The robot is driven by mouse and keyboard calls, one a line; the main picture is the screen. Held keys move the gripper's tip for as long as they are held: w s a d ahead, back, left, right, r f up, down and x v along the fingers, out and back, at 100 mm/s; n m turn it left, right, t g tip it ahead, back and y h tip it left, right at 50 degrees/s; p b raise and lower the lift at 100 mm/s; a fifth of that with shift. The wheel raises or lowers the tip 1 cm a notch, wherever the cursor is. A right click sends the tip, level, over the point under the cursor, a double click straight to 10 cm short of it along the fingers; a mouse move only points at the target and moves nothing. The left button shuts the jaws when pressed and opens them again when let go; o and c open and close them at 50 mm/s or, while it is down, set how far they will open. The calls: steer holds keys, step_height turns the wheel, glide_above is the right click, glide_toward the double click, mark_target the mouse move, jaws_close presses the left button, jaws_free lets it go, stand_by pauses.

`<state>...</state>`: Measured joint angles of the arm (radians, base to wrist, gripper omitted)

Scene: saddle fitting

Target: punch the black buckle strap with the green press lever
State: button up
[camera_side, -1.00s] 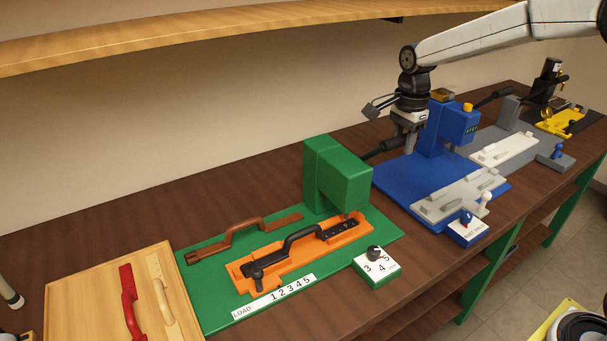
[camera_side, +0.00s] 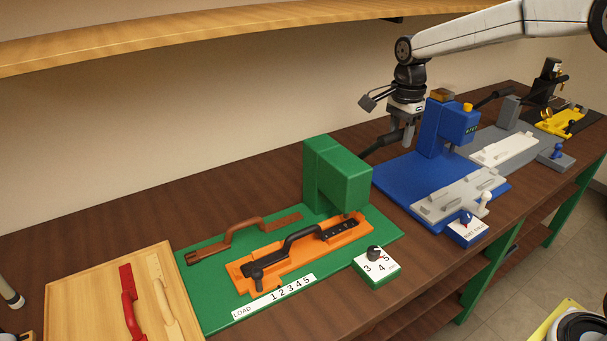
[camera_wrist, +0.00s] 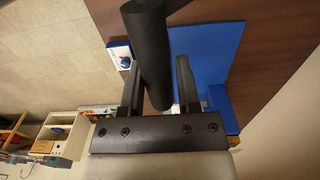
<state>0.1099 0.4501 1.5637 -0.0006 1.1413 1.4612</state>
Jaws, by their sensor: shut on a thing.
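The black buckle strap (camera_side: 290,245) lies in the orange holder (camera_side: 262,277) on the green press's base, its holed end near the press head. The green press (camera_side: 338,172) stands over that end. Its lever (camera_side: 376,146) has a black grip that sticks out behind the press toward the blue machine. My gripper (camera_side: 402,136) is at the far end of this lever, shut on the grip. In the wrist view the black lever grip (camera_wrist: 150,50) passes between my two fingers (camera_wrist: 157,85). The contact itself is partly hidden in the side view.
A brown strap (camera_side: 235,236) lies behind the orange holder. A numbered dial (camera_side: 375,254) sits at the front right. Red (camera_side: 131,305) and cream (camera_side: 161,295) straps lie on a wooden board at left. The blue machine (camera_side: 445,125) stands close to my gripper. A shelf (camera_side: 180,35) runs above.

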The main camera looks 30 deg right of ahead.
steer(key=shift+w+r, duration=0.3)
steer(key=o, duration=0.8)
steer(key=shift+c, duration=0.2)
steer(key=shift+o, duration=0.4)
steer(key=shift+f, duration=0.1)
steer(key=shift+s, duration=0.1)
steer(key=shift+r, duration=2.95)
